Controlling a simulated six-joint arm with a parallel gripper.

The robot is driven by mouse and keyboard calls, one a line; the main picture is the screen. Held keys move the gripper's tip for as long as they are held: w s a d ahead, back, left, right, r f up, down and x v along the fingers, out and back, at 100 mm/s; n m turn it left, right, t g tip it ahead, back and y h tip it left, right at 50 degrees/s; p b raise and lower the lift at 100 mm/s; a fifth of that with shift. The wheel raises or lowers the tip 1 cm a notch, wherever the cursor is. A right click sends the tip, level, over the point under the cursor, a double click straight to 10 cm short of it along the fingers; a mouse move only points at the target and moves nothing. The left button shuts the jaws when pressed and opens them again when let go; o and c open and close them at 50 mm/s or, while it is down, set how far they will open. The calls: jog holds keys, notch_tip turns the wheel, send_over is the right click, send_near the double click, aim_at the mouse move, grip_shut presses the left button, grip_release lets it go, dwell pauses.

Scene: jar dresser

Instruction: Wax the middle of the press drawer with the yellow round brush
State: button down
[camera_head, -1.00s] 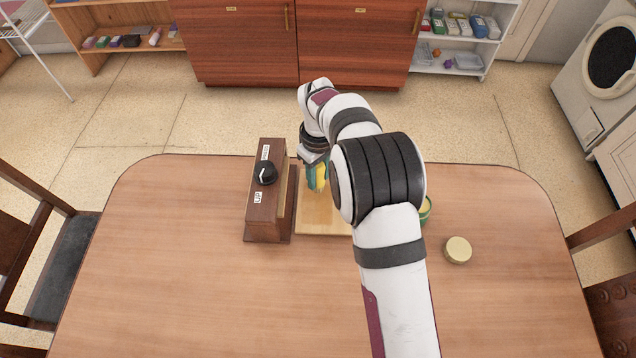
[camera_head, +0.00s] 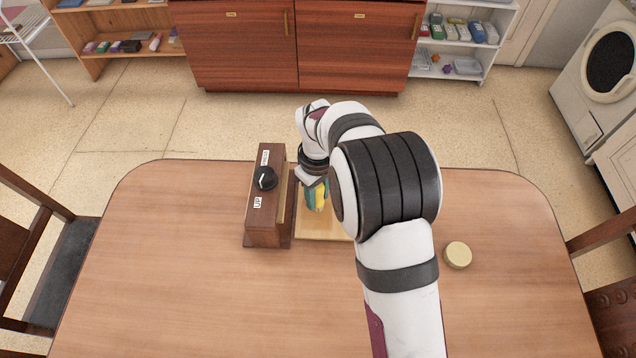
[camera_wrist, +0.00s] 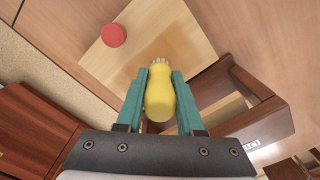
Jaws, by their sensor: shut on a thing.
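My gripper (camera_wrist: 160,74) is shut on the yellow round brush (camera_wrist: 163,100), which lies between its two teal fingers. The brush's pale bristles point at a light wooden board (camera_wrist: 150,25), and a darker patch shows on the board around them. I cannot tell whether the bristles touch it. In the head view the brush (camera_head: 320,196) is over the board (camera_head: 322,228), just right of the brown wooden press (camera_head: 264,215). The press has a black knob and a label reading UP. Its body also shows in the wrist view (camera_wrist: 255,122). I cannot tell which part is the drawer.
A red round piece (camera_wrist: 113,35) lies on the board in the wrist view. A pale round lid (camera_head: 457,255) lies on the table right of my arm. My arm hides part of the board. The table's (camera_head: 160,270) left side is clear.

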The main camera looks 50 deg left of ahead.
jog(key=shift+s+d, duration=1.4)
jog(key=shift+w+a, duration=3.6)
jog(key=shift+s+d, duration=3.75)
jog(key=shift+s, duration=0.05)
jog(key=shift+w+a, duration=3.85)
notch_tip(320, 180, up, 8)
